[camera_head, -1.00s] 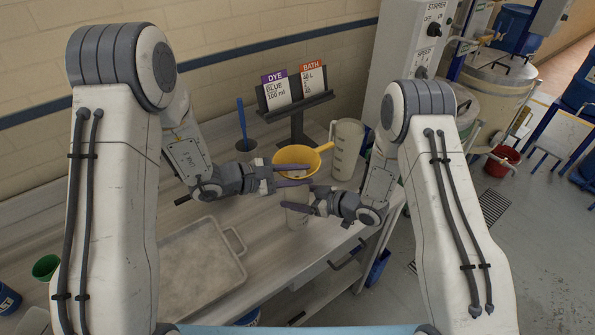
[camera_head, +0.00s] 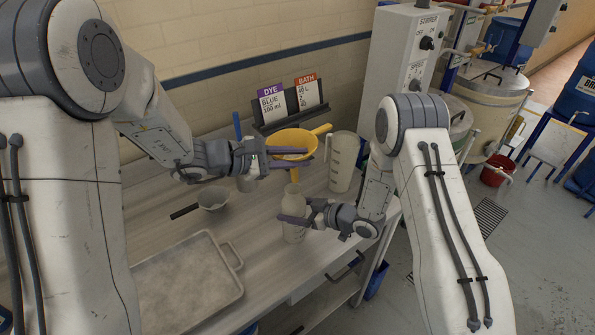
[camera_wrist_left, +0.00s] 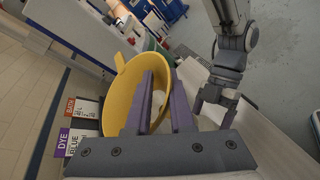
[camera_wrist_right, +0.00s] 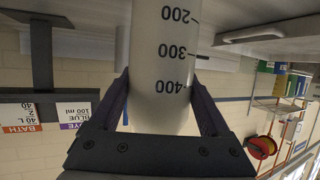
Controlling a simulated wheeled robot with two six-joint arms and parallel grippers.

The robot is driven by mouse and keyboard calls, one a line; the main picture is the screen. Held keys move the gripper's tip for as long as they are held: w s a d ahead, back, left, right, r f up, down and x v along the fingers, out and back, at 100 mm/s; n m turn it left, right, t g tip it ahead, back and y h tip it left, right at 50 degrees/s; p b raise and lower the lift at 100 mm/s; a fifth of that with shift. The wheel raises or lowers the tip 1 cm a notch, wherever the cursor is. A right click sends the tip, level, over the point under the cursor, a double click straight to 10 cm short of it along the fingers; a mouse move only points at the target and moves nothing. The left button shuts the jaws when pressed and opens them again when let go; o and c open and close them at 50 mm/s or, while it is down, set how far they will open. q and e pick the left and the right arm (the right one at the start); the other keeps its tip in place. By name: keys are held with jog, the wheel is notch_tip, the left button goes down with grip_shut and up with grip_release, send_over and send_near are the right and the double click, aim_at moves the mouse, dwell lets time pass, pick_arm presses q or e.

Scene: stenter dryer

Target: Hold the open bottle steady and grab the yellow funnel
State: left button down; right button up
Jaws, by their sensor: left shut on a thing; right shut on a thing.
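The yellow funnel (camera_head: 291,138) is held up above and slightly behind the bottle, apart from it. My left gripper (camera_head: 295,157) is shut on the funnel; in the left wrist view the fingers overlap the funnel's bowl (camera_wrist_left: 123,98), and the exact contact is hard to see. The open bottle (camera_head: 293,205), pale and translucent, stands upright on the bench, its neck uncovered. In the right wrist view the graduated bottle (camera_wrist_right: 160,62) sits between both fingers.
A graduated jug (camera_head: 342,165) stands right of the bottle, close to my right arm. A small dipper (camera_head: 214,199) lies left, near a shallow tray (camera_head: 222,290). The bench's front edge is close to the bottle.

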dwell(0.3)
jog(key=o, duration=1.5)
jog(key=shift+c, duration=0.2)
jog(key=shift+d, duration=0.1)
